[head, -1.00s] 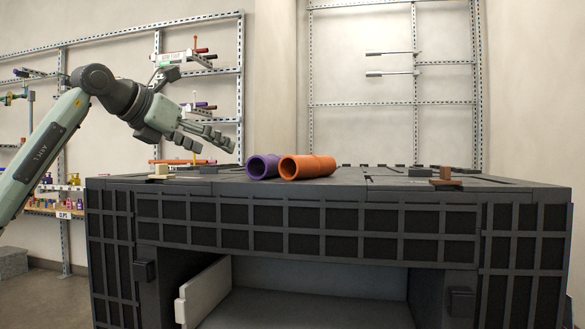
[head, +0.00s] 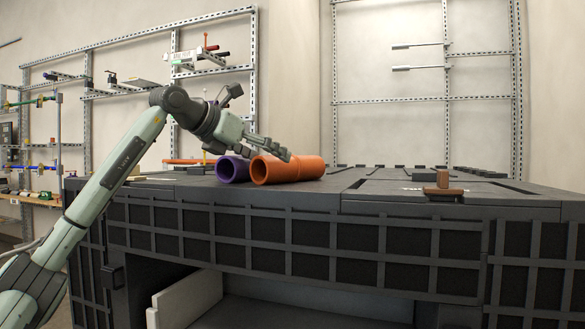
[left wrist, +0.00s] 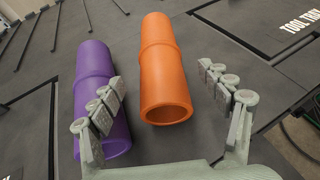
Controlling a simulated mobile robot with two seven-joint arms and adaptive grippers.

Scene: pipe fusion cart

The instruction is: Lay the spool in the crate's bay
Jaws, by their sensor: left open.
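An orange pipe spool (head: 288,169) lies on the dark cart top (head: 330,192) in the head view, beside a purple one (head: 233,170). In the left wrist view the orange spool (left wrist: 163,70) lies between the open fingers of my left gripper (left wrist: 168,112), with its open end toward me. The purple spool (left wrist: 98,95) is to its left, and the left fingers partly cover it. My left gripper (head: 272,148) is just above the spools in the head view, open and empty. I cannot make out which thing is the crate. My right gripper is not in view.
A small brown block (head: 442,183) stands on the cart top at the right. Wall racks (head: 452,98) rise behind the cart. The cart top right of the orange spool is largely clear. A white panel (head: 186,300) sits in the cart's lower opening.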

